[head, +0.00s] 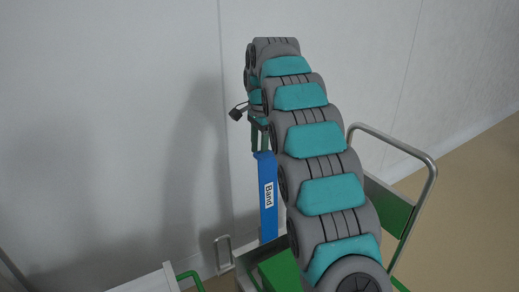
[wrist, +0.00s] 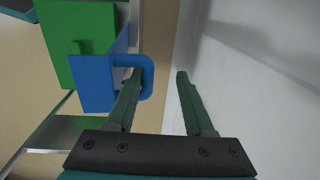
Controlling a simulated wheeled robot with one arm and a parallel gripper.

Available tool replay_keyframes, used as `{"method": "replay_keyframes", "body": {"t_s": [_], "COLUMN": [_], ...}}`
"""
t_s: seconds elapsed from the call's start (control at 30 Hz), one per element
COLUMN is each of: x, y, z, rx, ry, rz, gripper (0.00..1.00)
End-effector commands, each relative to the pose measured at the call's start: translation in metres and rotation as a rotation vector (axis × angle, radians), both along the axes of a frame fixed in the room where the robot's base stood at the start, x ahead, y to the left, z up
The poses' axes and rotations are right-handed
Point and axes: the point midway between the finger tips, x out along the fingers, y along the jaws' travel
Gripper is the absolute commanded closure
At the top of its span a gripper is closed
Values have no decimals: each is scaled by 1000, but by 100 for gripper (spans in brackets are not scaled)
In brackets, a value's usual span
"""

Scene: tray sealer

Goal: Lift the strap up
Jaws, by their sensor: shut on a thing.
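The strap is a blue upright band (head: 268,195) with a white label reading "Band" in the head view. My gripper (head: 259,140) is at its top end, with its green fingers pointing down. In the wrist view the blue strap part (wrist: 90,82) has a rounded blue loop (wrist: 149,75) at its side. My gripper (wrist: 158,76) is shut on this loop; the left finger lies inside it and the loop's outer bar is between the fingers. The strap's lower end is partly hidden behind my arm and green parts in the head view.
A green block (wrist: 88,45) is beside the strap in the wrist view. A metal tube handle (head: 433,180) rises at right in the head view, above a green panel (head: 388,205). A small metal loop (head: 223,252) stands left of the strap. A pale wall (head: 110,110) is close behind.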

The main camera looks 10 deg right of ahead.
Motion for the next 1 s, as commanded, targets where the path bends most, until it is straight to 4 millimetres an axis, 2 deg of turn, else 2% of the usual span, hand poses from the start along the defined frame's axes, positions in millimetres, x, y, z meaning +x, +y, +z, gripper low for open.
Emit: {"method": "replay_keyframes", "body": {"t_s": [0.63,1.0], "x": [-1,0], "y": [-1,-1], "z": [1,23], "rx": [-1,-1], "ry": [4,2], "rz": [-2,-1], "gripper": [53,53]}}
